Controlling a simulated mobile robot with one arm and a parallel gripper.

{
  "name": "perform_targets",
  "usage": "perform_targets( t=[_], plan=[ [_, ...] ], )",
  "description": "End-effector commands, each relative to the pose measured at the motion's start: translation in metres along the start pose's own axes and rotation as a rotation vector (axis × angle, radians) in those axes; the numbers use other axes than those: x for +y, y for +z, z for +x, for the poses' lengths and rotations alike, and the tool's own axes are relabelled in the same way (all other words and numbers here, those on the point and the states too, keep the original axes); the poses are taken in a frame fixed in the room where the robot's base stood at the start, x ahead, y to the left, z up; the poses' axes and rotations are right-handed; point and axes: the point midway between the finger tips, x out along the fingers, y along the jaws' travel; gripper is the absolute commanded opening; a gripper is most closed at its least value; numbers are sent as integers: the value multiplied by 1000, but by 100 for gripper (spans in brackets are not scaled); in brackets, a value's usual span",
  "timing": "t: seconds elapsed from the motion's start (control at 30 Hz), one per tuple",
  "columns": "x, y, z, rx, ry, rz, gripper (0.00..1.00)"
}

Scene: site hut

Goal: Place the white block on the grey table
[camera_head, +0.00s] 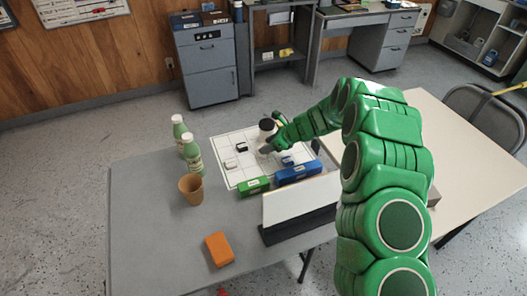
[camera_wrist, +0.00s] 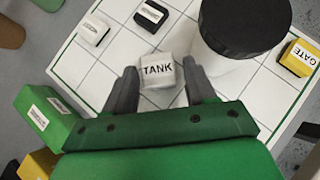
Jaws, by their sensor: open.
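A white block marked TANK (camera_wrist: 157,70) sits on the white gridded board, between the two dark fingers of my gripper (camera_wrist: 161,86) in the wrist view. The fingers are open, one on each side; I cannot tell whether they touch it. In the head view my gripper (camera_head: 266,150) is low over the board and hides most of this block. Another white block (camera_wrist: 94,29) with a small label lies farther left on the board; it also shows in the head view (camera_head: 230,162). The grey table (camera_head: 150,225) carries the board.
A white jar with a black lid (camera_wrist: 240,30) stands close right of my gripper. A black-topped block (camera_wrist: 151,15), yellow GATE block (camera_wrist: 299,58), green box (camera_head: 254,186) and blue box (camera_head: 298,173) are near. Bottles (camera_head: 192,153), cup (camera_head: 191,189) and orange block (camera_head: 219,249) stand left; front-left tabletop is clear.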

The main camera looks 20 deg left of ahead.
Motion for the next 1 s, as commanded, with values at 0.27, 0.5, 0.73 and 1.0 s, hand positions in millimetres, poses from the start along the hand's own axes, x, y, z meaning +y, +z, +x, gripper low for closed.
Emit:
perform_targets(
  t=[0.27,0.5,0.73,1.0],
  plan=[
    [3,0,32,1,1,-3,55],
    [2,0,46,0,0,-2,55],
    [2,0,46,-1,0,-1,48],
    [3,0,46,-1,0,-1,10]
  ],
)
